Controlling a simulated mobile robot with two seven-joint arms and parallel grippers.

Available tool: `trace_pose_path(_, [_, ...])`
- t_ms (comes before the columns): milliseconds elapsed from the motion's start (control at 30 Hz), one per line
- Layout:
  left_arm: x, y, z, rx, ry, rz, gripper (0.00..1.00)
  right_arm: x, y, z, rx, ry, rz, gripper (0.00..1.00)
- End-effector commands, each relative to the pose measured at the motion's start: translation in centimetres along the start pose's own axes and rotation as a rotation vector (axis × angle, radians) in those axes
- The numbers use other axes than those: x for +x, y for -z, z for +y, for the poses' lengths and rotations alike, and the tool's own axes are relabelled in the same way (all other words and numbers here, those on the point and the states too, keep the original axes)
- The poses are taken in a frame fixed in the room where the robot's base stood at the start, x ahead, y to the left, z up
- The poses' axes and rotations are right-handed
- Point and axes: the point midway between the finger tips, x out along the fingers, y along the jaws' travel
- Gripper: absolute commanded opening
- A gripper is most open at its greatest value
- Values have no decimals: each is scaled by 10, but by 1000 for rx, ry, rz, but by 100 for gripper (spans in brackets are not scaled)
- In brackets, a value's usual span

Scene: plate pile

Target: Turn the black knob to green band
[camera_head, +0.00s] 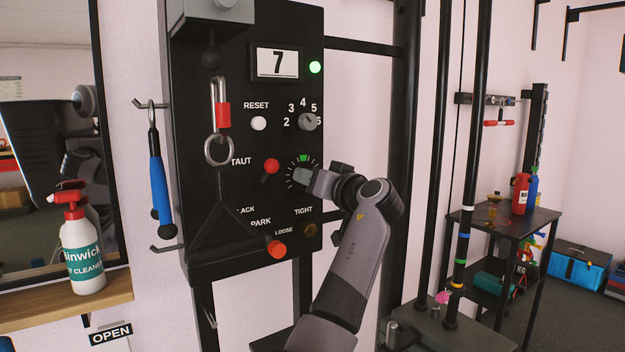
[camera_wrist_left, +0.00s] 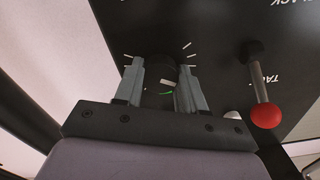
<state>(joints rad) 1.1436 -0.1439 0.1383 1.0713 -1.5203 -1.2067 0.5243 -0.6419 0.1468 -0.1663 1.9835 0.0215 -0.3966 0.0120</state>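The black panel (camera_head: 240,176) stands upright on the rack. The black knob (camera_wrist_left: 160,84) sits at the centre of a dial with white ticks; in the head view my gripper hides it. Contact with the knob is too dark to tell. A pale mark shows between the fingers. My right gripper is not in view.
A red-ball lever (camera_head: 271,166) stands just left of the dial; it also shows in the left wrist view (camera_wrist_left: 265,112). A numbered selector (camera_head: 308,121) is above, a second red-ball lever (camera_head: 276,249) below. A ring with clip (camera_head: 219,150) hangs left.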

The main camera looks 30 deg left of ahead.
Motion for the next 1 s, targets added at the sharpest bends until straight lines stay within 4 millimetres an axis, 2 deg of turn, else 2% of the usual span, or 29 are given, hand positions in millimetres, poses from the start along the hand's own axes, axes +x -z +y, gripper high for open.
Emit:
trace_pose_path(267, [0,1,0,27,0,0,9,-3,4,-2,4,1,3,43])
trace_pose_path(467, [0,2,-1,122,1,0,9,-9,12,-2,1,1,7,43])
trace_pose_path(800, [0,4,-2,417,1,0,9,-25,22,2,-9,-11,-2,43])
trace_pose_path(1000, [0,3,-2,606,1,-2,9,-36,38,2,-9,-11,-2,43])
